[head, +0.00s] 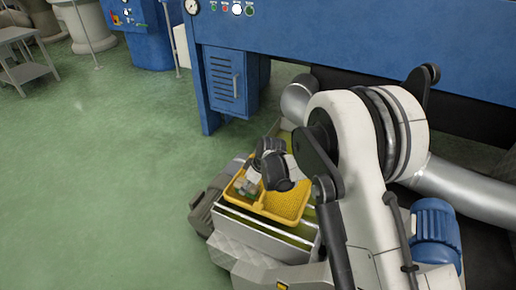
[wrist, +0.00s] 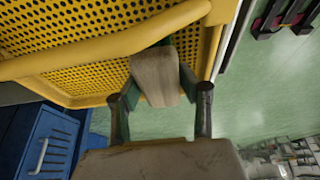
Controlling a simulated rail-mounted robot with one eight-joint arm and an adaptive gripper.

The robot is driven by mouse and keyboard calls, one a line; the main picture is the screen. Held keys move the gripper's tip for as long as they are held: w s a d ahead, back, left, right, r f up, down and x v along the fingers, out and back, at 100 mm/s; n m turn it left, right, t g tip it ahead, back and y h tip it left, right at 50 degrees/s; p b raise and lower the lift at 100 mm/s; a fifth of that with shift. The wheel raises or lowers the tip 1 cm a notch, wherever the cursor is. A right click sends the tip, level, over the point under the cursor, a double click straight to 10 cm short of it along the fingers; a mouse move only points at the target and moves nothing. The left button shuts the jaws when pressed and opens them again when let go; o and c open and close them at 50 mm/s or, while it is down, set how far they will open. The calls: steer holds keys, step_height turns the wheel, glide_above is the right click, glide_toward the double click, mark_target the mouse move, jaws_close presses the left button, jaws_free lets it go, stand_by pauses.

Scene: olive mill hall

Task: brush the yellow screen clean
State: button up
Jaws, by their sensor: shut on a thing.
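The yellow screen (head: 288,204) is a shallow perforated tray with a raised rim, resting on a machine with pale rails in the head view. In the wrist view its mesh (wrist: 75,38) and thick yellow rim fill the top. My gripper (head: 250,186) is over the screen's left part in the head view. In the wrist view my gripper (wrist: 160,100) has its dark fingers shut on a worn grey-brown block with green edges, probably the brush (wrist: 156,76). The block overlaps the rim and mesh; I cannot tell whether it touches. Its bristles are not clearly visible.
A blue machine frame (head: 330,40) with gauge and buttons stands behind, with a blue cabinet (head: 228,80) beneath. A silver duct (head: 465,190) runs at right. The green floor at left is open, with a grey table (head: 22,55) farther back.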

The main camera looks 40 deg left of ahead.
steer(key=shift+w+a, duration=0.35)
steer(key=shift+w, duration=1.9)
steer(key=shift+w+a, duration=0.4)
steer(key=shift+w, duration=1.9)
steer(key=shift+w+a, duration=0.35)
steer(key=shift+w, duration=1.9)
steer(key=shift+w+r, duration=0.15)
step_height(320, 180, up, 8)
steer(key=p, duration=0.3)
